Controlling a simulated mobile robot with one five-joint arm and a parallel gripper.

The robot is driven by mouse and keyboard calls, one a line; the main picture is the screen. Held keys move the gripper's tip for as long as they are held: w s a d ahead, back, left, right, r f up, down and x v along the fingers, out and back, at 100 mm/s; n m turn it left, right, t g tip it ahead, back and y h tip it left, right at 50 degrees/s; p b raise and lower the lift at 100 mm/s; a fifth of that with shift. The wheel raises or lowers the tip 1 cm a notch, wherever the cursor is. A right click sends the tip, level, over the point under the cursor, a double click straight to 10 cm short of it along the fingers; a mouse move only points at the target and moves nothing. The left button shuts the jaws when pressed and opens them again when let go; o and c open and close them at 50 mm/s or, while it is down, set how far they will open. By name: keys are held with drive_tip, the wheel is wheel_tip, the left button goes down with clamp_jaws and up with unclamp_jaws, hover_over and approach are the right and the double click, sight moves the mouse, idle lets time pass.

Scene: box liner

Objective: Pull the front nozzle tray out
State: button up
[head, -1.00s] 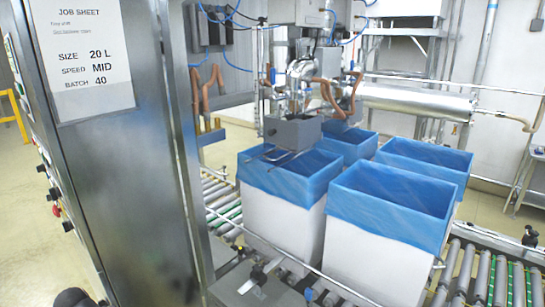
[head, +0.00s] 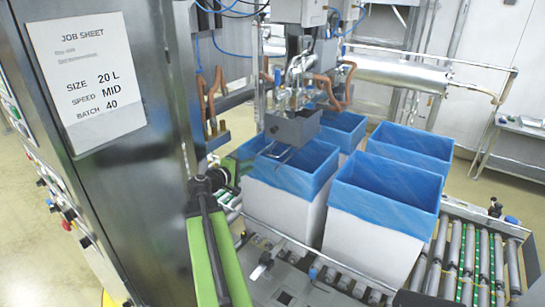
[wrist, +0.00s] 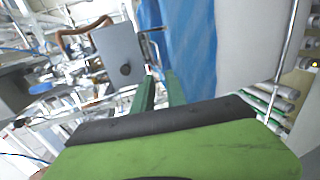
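The front nozzle tray (head: 292,130) is a grey box under the filling nozzles, with a thin bent wire handle (head: 276,154) on its near side, over the front left lined box. In the wrist view the tray (wrist: 118,52) shows a grey face with a dark round knob, and a bent bar sits at its right. My gripper (wrist: 160,84) has two green fingers with a gap between them, pointing toward the tray. Nothing shows between the fingers. In the head view my gripper (head: 232,172) is left of the tray and below it, partly hidden by my wrist.
White boxes with blue liners (head: 388,207) stand on the roller conveyor (head: 468,260). The steel cabinet (head: 150,200) with a job sheet stands close on the left. Copper pipes (head: 211,95) hang left of the nozzles. A thin rail (head: 310,258) runs along the conveyor's near side.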

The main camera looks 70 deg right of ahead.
drive_tip(key=b+x, duration=0.3)
drive_tip(key=x, duration=1.2)
drive_tip(key=shift+d+f, duration=0.1)
drive_tip(key=shift+f, duration=0.1)
drive_tip(key=shift+s+d, duration=0.1)
drive_tip(key=shift+s, duration=0.35)
drive_tip(key=shift+s+d, duration=0.15)
drive_tip(key=shift+s, duration=0.1)
clamp_jaws()
drive_tip(key=shift+w+r, duration=0.1)
drive_tip(key=shift+w, duration=0.15)
drive_tip(key=shift+w, duration=0.15)
